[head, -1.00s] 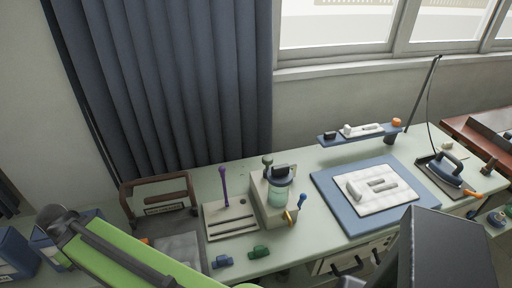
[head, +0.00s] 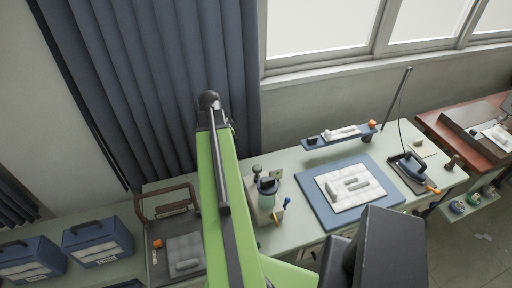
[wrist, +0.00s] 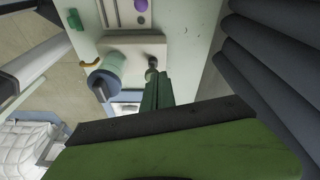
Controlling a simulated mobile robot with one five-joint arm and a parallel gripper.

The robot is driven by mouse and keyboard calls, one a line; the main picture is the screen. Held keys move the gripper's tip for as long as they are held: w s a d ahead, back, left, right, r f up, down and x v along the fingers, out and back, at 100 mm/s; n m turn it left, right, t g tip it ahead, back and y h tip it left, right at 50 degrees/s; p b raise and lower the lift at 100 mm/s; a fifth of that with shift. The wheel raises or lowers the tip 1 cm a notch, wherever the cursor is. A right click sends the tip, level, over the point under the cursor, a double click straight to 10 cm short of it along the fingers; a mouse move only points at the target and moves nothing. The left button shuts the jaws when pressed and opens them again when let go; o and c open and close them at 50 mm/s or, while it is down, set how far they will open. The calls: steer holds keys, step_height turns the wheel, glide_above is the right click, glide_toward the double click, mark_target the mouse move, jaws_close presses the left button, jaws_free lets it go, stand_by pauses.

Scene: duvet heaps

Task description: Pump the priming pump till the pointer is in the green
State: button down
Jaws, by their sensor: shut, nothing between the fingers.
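The priming pump appears to be the beige block unit (head: 264,212) on the pale green bench, with a dark-lidded, pale green jar (head: 267,193) and a small dark knob (head: 257,169) on a stem. In the wrist view the beige block (wrist: 140,44), the jar (wrist: 108,68) and the knob (wrist: 152,65) show close up. My gripper (wrist: 155,78) is shut and empty, its dark green fingers pointing at the knob's stem. I cannot tell whether they touch. No pointer or green zone can be made out. In the head view my arm hides the gripper.
A blue mat (head: 372,207) with a quilted white piece lies right of the unit. A blue shelf (head: 340,137) stands behind it and an iron (head: 413,163) farther right. Blue boxes (head: 97,241) stand at left. A dark curtain (head: 150,80) hangs close behind the bench.

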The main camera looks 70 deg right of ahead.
steer(key=s+d+r+m, duration=0.2)
steer(key=s+d, duration=0.1)
steer(key=s, duration=0.3)
steer(key=shift+d+r+m+p, duration=0.15)
steer(key=shift+m+p, duration=0.2)
steer(key=shift+m, duration=0.05)
steer(key=b, duration=1.3)
glide_toward(258, 167)
steer(key=x, duration=0.6)
steer(key=shift+d, duration=0.2)
steer(key=shift+f+b, duration=0.3)
steer(key=shift+b, duration=0.05)
